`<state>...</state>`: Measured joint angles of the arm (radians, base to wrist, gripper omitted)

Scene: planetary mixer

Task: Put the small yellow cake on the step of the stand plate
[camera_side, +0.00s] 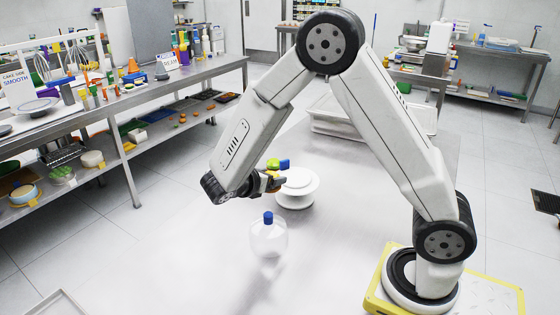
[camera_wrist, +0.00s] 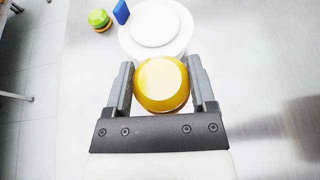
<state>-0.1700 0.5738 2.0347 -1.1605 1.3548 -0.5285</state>
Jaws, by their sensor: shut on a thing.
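The small yellow cake (camera_wrist: 161,83) is round and sits between the two grey fingers of my gripper (camera_wrist: 161,75), which is shut on it. In the side view my gripper (camera_side: 275,182) is at the left edge of the white stand plate (camera_side: 296,199), and the cake is mostly hidden there. The stand plate also shows in the wrist view (camera_wrist: 128,42), just beyond the cake. It is round, with a smaller raised disc (camera_wrist: 155,22) on a wider one. I cannot tell whether the cake touches it.
A green and orange piece (camera_wrist: 99,19) and a blue block (camera_wrist: 121,12) are at the stand's far side. A clear round vessel with a blue top (camera_side: 268,237) stands in front on the steel table. White trays (camera_side: 340,122) lie at the back.

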